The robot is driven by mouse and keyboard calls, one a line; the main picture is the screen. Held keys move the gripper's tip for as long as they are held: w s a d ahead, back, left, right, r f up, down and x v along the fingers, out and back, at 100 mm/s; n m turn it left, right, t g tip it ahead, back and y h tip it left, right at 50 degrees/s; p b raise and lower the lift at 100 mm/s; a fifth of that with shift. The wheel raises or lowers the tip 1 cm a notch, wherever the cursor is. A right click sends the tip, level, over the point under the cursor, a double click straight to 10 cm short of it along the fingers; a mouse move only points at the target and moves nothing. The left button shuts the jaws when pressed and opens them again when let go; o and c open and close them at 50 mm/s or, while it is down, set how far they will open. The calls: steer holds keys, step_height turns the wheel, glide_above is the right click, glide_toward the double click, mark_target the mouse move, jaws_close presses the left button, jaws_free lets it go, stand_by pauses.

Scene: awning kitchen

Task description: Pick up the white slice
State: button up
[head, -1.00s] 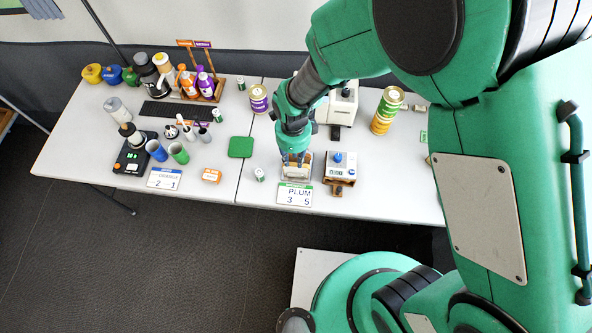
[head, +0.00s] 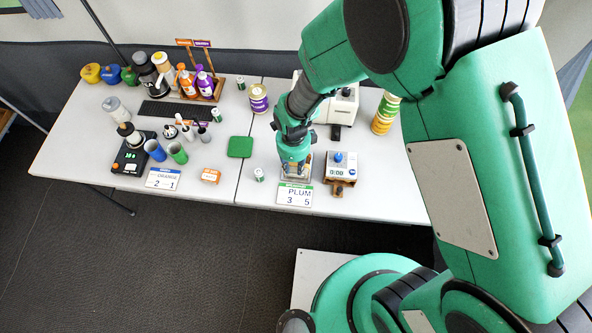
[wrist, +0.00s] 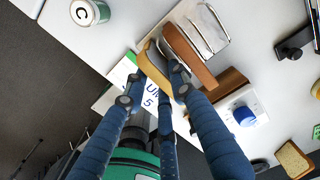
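My gripper (head: 294,172) is low over the metal rack (wrist: 212,28) at the table's front. In the wrist view its blue fingers (wrist: 156,78) are spread, with tips on either side of a pale yellowish slice (wrist: 154,68) standing on edge at the rack's near end. A brown slice (wrist: 192,58) stands beside it, farther into the rack. I cannot tell for sure which slice is the white one; no clearly white face shows. Contact between fingertips and slice is unclear. In the head view my gripper hides most of the rack and slices.
A PLUM 3 5 card (head: 294,195) lies in front of the rack. A white device with a blue knob (head: 340,160) stands close on the right. A small white jar (head: 259,174) and green square (head: 240,147) are to the left. Another tan slice (wrist: 294,160) shows at the lower right.

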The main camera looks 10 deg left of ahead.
steer(key=shift+f, duration=0.25)
stand_by(0.3)
steer(key=c, duration=0.5)
steer(key=shift+c, duration=0.2)
steer(key=shift+r, duration=0.1)
steer(key=shift+r+p, duration=0.85)
steer(key=shift+r, duration=4.1)
